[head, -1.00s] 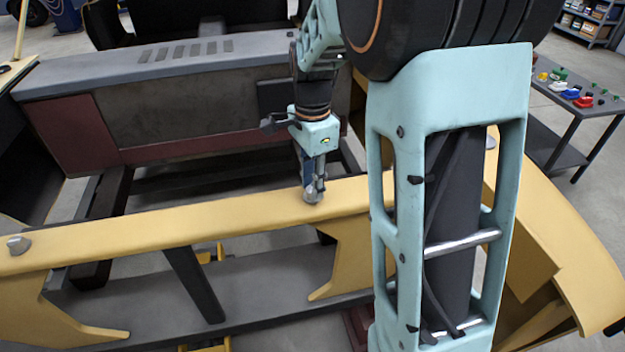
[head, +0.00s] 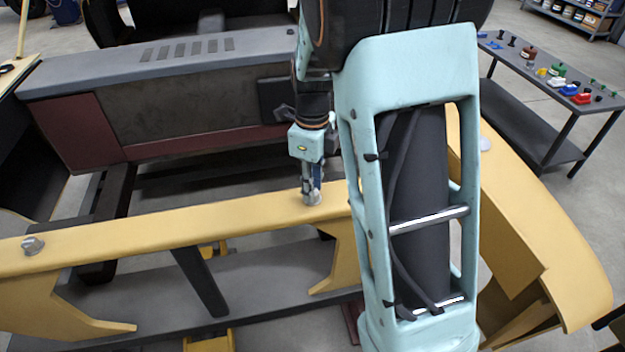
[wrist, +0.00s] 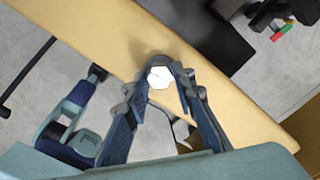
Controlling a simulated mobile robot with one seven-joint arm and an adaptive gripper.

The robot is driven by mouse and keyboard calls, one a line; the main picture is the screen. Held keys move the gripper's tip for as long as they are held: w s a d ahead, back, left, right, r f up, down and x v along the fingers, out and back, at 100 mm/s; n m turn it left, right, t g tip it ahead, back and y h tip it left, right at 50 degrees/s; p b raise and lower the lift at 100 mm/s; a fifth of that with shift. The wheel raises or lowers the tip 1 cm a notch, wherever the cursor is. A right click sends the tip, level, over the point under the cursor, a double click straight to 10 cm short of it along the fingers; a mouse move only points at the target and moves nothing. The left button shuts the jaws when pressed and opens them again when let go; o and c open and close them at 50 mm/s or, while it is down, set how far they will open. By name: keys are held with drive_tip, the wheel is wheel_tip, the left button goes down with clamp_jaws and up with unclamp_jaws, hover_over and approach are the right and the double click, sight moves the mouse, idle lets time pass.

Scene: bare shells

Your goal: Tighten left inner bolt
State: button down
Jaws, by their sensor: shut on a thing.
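A long yellow beam (head: 200,224) runs across the head view and diagonally across the wrist view (wrist: 115,45). My gripper (head: 312,195) points down at the beam and is shut on a bolt (head: 315,199) standing in its top face. In the wrist view, the bright hexagonal bolt head (wrist: 159,78) sits between the two fingertips of my gripper (wrist: 160,70). The fingers hide its sides. A second grey hex bolt (head: 33,245) stands on the beam at the far left, clear of my gripper. A third pale bolt (head: 486,144) shows on the yellow frame at the right, behind my arm.
A grey and dark red machine body (head: 200,100) lies behind the beam, with an open gap between. Yellow brackets and a grey lower plate (head: 270,270) sit below. A dark side table (head: 560,100) with small colored items stands at the right. My arm covers part of the beam.

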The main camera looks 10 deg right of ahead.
drive_tip(key=shift+w+r+m+p, duration=0.25)
drive_tip(key=shift+m+p, duration=0.2)
drive_tip(key=shift+m, duration=0.55)
drive_tip(key=c, duration=1.9)
unclamp_jaws()
drive_tip(key=o, duration=0.3)
drive_tip(key=shift+s+f, duration=0.2)
drive_tip(key=shift+r, duration=0.1)
wheel_tip(320, 180, up, 12)
